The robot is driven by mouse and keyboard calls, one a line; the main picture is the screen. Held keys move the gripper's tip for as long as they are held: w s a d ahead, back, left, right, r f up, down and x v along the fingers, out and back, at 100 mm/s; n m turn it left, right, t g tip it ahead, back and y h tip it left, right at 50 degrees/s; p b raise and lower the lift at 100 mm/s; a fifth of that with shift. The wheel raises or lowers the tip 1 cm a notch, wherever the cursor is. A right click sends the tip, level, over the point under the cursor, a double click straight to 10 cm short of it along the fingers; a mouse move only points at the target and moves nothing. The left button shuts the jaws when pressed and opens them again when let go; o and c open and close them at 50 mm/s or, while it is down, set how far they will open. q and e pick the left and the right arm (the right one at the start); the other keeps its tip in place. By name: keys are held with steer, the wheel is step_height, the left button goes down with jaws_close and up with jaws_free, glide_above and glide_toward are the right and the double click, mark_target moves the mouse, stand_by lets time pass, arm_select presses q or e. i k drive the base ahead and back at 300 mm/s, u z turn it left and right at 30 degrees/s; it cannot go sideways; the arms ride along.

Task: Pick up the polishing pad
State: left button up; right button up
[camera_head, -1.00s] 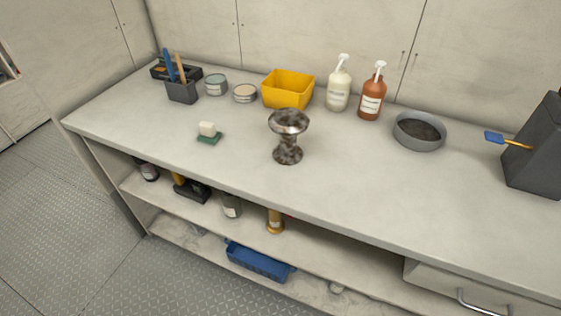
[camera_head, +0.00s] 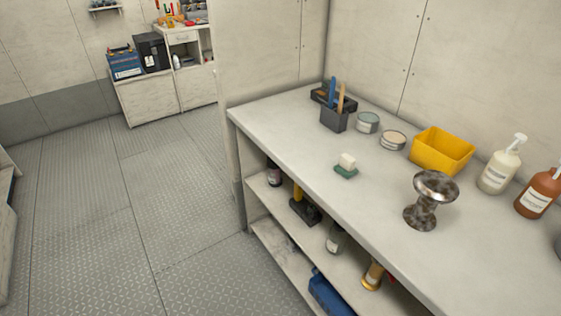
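No thing in the camera_head view is clearly marked as the polishing pad. A small white block on a flat green piece (camera_head: 346,168) lies on the white counter (camera_head: 300,150), left of the middle of its top; I cannot tell whether this is the pad. A mottled brown and silver pedestal-shaped object (camera_head: 427,202) stands upright to its right, nearer the front edge. Neither of my grippers is in view.
At the back of the counter are a dark pen holder (camera_head: 335,120), two round tins (camera_head: 368,122), a yellow bin (camera_head: 442,151) and two pump bottles (camera_head: 499,165). Shelves below hold several items. The metal floor (camera_head: 120,220) left of the counter is clear. A bench (camera_head: 165,95) stands far back.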

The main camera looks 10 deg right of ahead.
mark_target(346, 167)
steer(key=u, duration=1.15)
steer(key=i, duration=1.2)
steer(key=z, duration=2.2)
